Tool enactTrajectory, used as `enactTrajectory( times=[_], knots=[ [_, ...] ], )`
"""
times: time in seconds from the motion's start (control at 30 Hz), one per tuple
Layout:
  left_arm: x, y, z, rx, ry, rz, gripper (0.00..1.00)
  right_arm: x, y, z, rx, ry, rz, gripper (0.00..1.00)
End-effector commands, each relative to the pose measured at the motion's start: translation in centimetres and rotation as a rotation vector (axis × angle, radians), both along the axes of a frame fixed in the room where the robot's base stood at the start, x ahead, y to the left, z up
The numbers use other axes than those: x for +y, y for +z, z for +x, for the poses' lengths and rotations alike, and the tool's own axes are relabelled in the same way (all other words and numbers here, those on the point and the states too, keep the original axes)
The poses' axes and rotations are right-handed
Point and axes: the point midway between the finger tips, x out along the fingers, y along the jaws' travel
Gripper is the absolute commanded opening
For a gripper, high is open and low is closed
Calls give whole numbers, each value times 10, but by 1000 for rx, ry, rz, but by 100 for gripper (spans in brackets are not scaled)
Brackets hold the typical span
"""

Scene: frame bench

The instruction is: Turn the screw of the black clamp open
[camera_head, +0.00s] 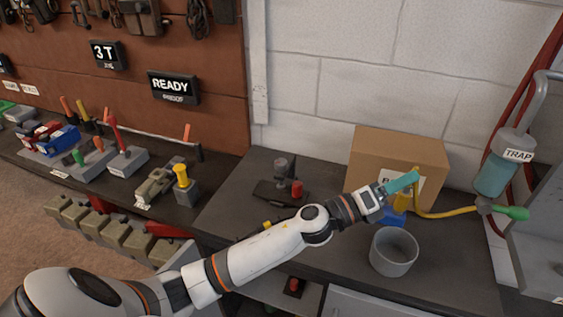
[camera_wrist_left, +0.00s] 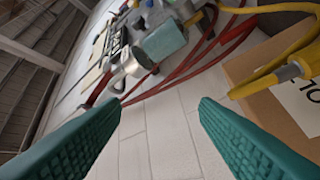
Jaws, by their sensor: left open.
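No part is clearly readable as the black clamp with its screw. The closest match is a dark fixture (camera_head: 275,193) with a grey knob and a red knob, standing on the dark bench left of the cardboard box. My left gripper (camera_head: 402,182) has teal fingers and is in front of the box, well to the right of that fixture. My right gripper is in neither view.
The cardboard box (camera_head: 368,152) stands against the wall. A yellow hose (camera_head: 447,214) with a green end runs near a TRAP canister (camera_head: 497,168). A grey cup (camera_head: 393,252) stands before the box. Several tools and fixtures fill the left bench. Bench between fixture and cup is partly covered by my left arm.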

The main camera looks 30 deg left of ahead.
Motion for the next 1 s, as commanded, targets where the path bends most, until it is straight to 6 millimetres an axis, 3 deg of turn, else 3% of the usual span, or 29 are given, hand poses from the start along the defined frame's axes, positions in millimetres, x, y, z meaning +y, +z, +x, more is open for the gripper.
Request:
enactTrajectory(
  times=[0.03,0.13,0.2,0.27,0.37,0.47,0.5,0.6,0.7,0.83,1.0],
  knots=[
    [-14,9,6,-135,-77,178,55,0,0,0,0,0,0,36],
    [-31,5,9,-382,-242,554,55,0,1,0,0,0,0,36],
    [-28,-8,14,-526,-362,821,55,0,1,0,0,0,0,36],
    [-13,-21,21,-623,-472,1049,55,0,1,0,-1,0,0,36],
    [38,-39,36,-721,-670,1415,55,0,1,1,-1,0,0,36],
    [114,-41,49,-717,-888,1734,55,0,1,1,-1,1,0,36],
    [147,-37,50,-688,-975,1836,55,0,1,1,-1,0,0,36],
    [219,-17,47,-582,-1169,2011,55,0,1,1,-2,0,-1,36],
    [270,4,37,-472,-1310,2094,55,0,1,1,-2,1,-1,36],
    [301,18,27,-389,-1402,2124,55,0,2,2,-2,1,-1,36],
    [305,7,25,-373,-1424,2125,55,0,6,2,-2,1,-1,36]
  ],
)
